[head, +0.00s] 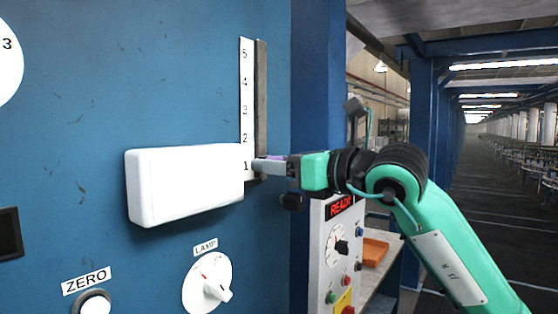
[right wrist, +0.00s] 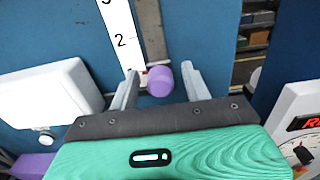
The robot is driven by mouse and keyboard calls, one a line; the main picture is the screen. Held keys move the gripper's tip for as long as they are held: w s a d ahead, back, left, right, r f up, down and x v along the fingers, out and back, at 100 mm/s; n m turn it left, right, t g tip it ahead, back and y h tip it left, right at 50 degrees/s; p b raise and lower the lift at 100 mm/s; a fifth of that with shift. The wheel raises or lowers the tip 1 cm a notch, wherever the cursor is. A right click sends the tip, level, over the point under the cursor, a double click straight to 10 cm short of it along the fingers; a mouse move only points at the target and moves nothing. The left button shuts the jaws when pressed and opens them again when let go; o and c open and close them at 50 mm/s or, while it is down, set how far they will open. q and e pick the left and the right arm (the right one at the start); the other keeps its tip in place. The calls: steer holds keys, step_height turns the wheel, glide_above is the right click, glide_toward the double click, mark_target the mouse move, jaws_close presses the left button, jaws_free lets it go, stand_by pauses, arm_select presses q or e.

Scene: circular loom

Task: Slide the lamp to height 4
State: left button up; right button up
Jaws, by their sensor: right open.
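The lamp (head: 185,185) is a white box on the blue panel, its right end beside the 1 on the height scale (head: 246,95). The scale is a white strip numbered 1 to 5, next to a dark vertical rail (head: 261,100). A purple knob (right wrist: 160,80) sits low on the rail, below the 2 in the right wrist view. My right gripper (right wrist: 158,74) is open, with one finger on each side of the knob. In the head view my right gripper (head: 257,165) reaches the rail from the right, mostly hiding the knob. My left gripper is not in view.
A LAMP dial (head: 207,283) and a ZERO button (head: 95,303) are below the lamp. A control box with a red display (head: 341,207) stands to the right, under my right arm. The rail above the knob is clear.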

jaws_close()
stand_by(1.4)
